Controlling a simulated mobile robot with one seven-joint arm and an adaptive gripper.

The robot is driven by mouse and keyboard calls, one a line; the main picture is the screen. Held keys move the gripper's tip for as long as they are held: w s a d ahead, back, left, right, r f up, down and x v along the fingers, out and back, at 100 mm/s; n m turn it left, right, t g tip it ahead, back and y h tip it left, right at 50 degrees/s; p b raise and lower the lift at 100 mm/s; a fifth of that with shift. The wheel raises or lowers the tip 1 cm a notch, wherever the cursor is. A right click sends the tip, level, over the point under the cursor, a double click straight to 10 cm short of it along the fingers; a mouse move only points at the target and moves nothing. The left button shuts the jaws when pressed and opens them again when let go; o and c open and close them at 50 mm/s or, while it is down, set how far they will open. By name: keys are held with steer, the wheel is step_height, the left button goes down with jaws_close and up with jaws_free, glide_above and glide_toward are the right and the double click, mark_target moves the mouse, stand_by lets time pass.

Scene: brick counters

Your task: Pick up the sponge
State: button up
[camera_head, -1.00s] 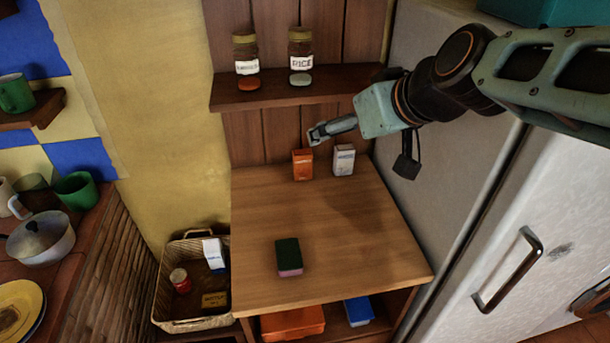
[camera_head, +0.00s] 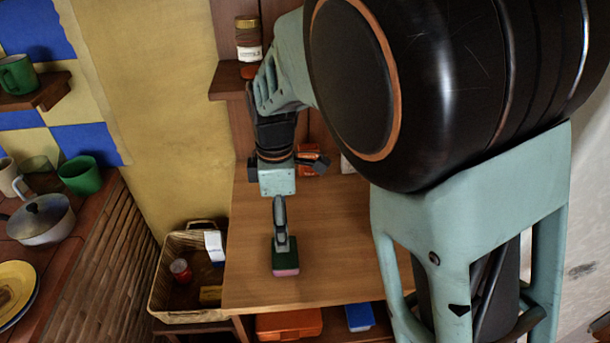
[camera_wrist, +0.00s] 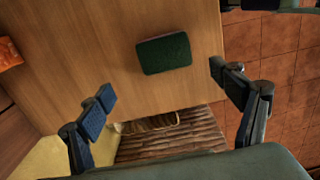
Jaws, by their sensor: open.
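The sponge (camera_head: 286,262) lies on the wooden counter, green on top with a pink side facing the front. My gripper (camera_head: 281,240) is over it in the head view and covers part of its top. In the wrist view the sponge (camera_wrist: 164,54) shows as a dark green block, whole and clear of the fingers. My gripper (camera_wrist: 164,84) is open there, one finger to the left and one to the right, with nothing between the tips. The sponge sits a little above the line between the fingertips in that picture. I see no contact.
The wooden counter (camera_head: 335,255) is bare around the sponge. An orange box (camera_head: 309,160) stands at its back, partly behind my arm. A wicker basket (camera_head: 165,290) with small items is left of the counter. A shelf with a jar (camera_head: 248,40) is above.

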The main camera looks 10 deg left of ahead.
glide_above(285, 256)
steer(key=w, duration=0.2)
steer(key=f, duration=0.5)
steer(key=shift+s+a+f, duration=0.15)
steer(key=shift+a+f, duration=0.05)
steer(key=shift+a, duration=0.2)
steer(key=f, duration=0.5)
steer(key=shift+s+d, duration=0.25)
steer(key=c, duration=1.1)
steer(key=shift+o, duration=0.2)
